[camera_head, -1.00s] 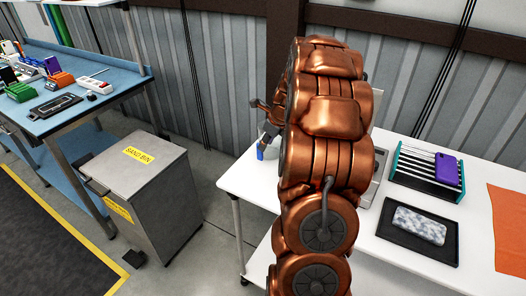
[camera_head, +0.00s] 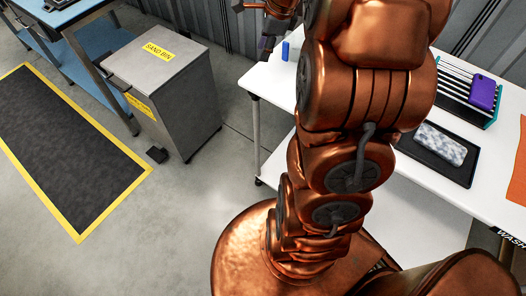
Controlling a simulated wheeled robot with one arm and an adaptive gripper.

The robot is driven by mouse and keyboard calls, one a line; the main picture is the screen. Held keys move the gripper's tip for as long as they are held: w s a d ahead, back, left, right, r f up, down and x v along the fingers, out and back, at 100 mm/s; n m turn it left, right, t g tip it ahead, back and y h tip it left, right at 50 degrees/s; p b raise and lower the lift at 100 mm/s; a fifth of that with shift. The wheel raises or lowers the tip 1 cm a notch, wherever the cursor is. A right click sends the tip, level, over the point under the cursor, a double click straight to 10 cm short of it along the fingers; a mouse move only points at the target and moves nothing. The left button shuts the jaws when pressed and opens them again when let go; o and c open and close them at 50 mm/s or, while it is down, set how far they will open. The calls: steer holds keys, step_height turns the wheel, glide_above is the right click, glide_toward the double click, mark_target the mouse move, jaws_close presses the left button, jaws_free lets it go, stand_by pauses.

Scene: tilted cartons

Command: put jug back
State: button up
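I cannot make out a jug in the current view. My gripper (camera_head: 267,45) is at the top edge of the picture, partly cut off, with dark fingers pointing down near the left end of the white table (camera_head: 272,84). Whether its fingers are open or shut, or hold anything, is too small to tell. A small blue object (camera_head: 286,50) stands beside the fingers, at the table's far left. My copper-coloured arm hides much of the table's middle.
A dark tray (camera_head: 408,146) with a mottled pale block (camera_head: 440,144) lies right of my arm. Behind it is a rack (camera_head: 455,85) with a purple item (camera_head: 483,92). A grey sand bin (camera_head: 175,85) stands left. The floor mat (camera_head: 65,150) is clear.

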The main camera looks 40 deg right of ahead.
steer(key=s+a+n+g, duration=0.3)
steer(key=s+a+n, duration=0.95)
steer(key=a, duration=0.35)
steer(key=s+a+n+g, duration=0.1)
steer(key=s+a+n, duration=0.1)
steer(key=s+n, duration=0.4)
steer(key=s+a+f+n+h, duration=0.1)
steer(key=s+a+n, duration=0.2)
steer(key=s+n, duration=0.3)
steer(key=shift+s+a+f+g, duration=0.15)
steer(key=shift+s+g, duration=0.25)
steer(key=shift+s, duration=0.75)
